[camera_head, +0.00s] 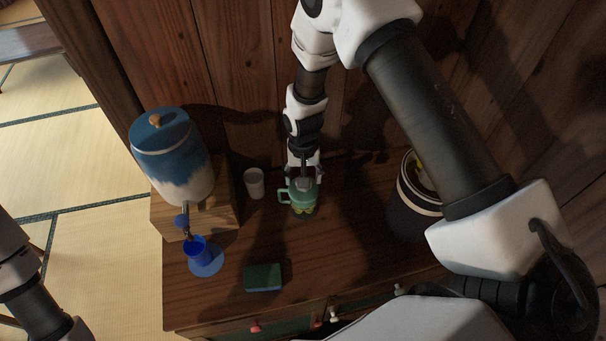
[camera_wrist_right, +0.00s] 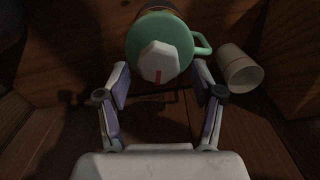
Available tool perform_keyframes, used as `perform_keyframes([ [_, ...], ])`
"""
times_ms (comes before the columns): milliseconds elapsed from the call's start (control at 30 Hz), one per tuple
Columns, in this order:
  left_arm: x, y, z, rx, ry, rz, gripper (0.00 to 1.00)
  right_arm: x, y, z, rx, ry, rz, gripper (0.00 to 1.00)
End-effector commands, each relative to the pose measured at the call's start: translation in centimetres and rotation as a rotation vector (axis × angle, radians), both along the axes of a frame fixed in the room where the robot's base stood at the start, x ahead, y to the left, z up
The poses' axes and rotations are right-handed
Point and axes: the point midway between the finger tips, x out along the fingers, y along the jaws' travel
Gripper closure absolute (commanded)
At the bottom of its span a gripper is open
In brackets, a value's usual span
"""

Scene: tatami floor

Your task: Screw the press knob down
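A green press with a side handle (camera_head: 303,197) stands on the wooden cabinet top, below my right gripper (camera_head: 303,179). The right wrist view shows its green lid (camera_wrist_right: 182,40) and, on the lid, a pale faceted knob (camera_wrist_right: 156,63) with a red line. My right gripper is open there. Its two fingers stand apart, one to each side of the knob, with visible gaps between them and it. The gripper hides the knob in the head view. My left arm shows at the lower left of the head view, but its gripper is out of view.
A white cup (camera_head: 254,183) stands close left of the press. Further left are a blue-and-white dispenser (camera_head: 177,165) on a wooden block, a blue cup (camera_head: 195,250) on a blue saucer (camera_head: 207,267), and a green sponge (camera_head: 263,277). A dark pot (camera_head: 408,216) stands right. Wooden walls rise behind.

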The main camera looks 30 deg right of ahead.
Motion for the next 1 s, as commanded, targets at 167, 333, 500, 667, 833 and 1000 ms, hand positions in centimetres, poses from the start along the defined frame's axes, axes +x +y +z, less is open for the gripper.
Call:
perform_keyframes([
  [167, 0.0, 0.0, 2.2, 0.000, 0.000, 0.000, 0.00, 0.0, 0.0, 2.7, 0.000, 0.000, 0.000, 0.33],
  [333, 0.0, 0.0, 3.7, 0.000, 0.000, 0.000, 0.00, 0.0, 0.0, 4.7, 0.000, -0.001, 0.000, 0.33],
  [500, 0.0, 0.0, 4.9, 0.000, 0.000, 0.000, 0.00, 0.0, 0.0, 6.4, 0.000, 0.001, 0.000, 0.33],
  [667, 0.0, 0.0, 4.7, 0.000, 0.000, 0.000, 0.00, 0.0, 0.0, 6.2, 0.000, 0.001, 0.000, 0.33],
  [833, 0.0, 0.0, 4.7, 0.000, 0.000, 0.000, 0.00, 0.0, 0.0, 6.2, 0.000, 0.001, 0.000, 0.33],
  [1000, 0.0, 0.0, 4.7, 0.000, 0.000, 0.000, 0.00, 0.0, 0.0, 6.2, 0.000, 0.000, 0.000, 0.33],
])
